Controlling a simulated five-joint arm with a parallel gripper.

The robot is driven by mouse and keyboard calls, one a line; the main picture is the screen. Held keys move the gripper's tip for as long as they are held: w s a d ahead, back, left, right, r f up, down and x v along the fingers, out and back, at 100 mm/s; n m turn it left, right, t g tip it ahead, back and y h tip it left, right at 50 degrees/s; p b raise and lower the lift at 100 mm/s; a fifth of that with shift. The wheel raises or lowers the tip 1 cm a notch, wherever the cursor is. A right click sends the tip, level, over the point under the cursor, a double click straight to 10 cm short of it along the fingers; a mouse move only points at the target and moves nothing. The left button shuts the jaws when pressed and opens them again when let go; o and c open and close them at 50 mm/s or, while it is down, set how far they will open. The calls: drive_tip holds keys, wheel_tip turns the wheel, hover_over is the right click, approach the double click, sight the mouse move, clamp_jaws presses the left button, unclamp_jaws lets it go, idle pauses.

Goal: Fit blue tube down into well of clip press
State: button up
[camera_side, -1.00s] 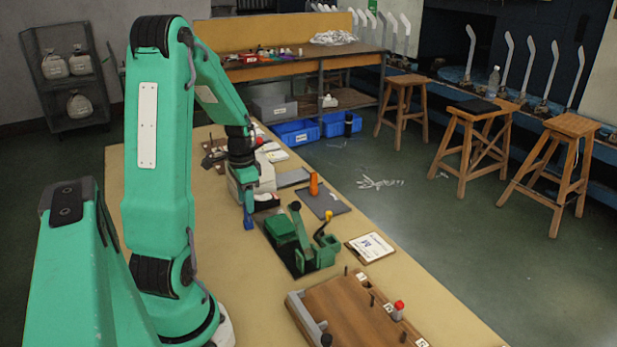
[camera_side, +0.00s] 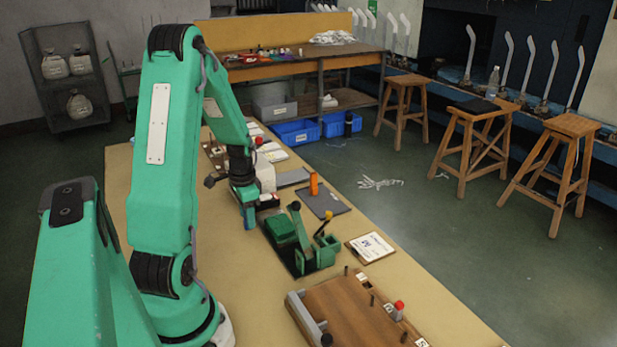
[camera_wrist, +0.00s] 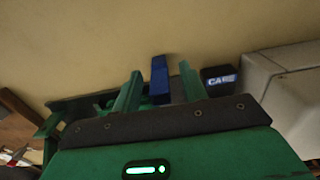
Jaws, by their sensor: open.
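The blue tube (camera_wrist: 160,82) shows in the wrist view between my two green fingers, with a visible gap to each. In the side view a bit of blue (camera_side: 250,224) shows at the fingertips, mostly hidden by them. My gripper (camera_side: 248,217) is open and points down, low over the tan table; it also shows in the wrist view (camera_wrist: 158,76).
An orange cylinder (camera_side: 314,184) stands on a grey mat (camera_side: 328,205) beyond the press. A white card (camera_side: 371,247) lies right of the press. A wooden board (camera_side: 350,312) with pegs is at the near end. The table's left side is clear.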

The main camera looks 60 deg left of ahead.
idle(0.3)
clamp_jaws()
drive_tip(key=shift+r, duration=0.1)
drive_tip(key=shift+r, duration=4.95)
drive_tip(key=shift+w, duration=0.1)
